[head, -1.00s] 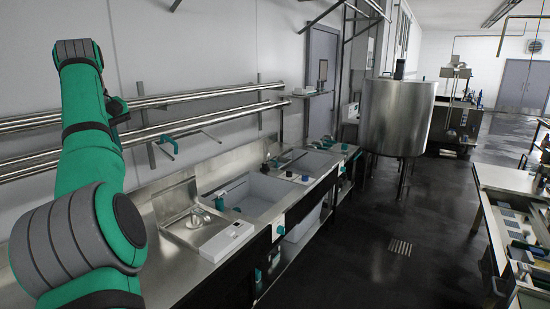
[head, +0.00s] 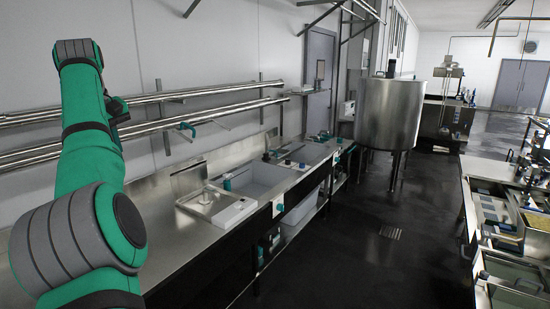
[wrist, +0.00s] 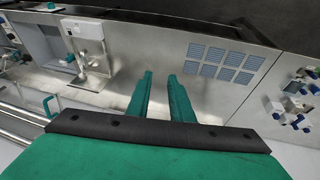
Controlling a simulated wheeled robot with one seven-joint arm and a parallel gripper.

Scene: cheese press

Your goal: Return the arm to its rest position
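My gripper (wrist: 158,80) shows in the wrist view with two green fingers apart and nothing between them. It is open and hangs above a steel counter (wrist: 145,52). In the head view my green and grey arm is raised at the left, in front of the wall. The fingers cannot be made out in the head view.
The counter (head: 160,242) holds a sink (head: 258,182) and a white scale (head: 233,211). Steel pipes (head: 200,101) run along the wall. A steel vat (head: 388,112) stands at the back. A cluttered worktable (head: 490,168) is at right. The dark floor (head: 365,255) between is clear.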

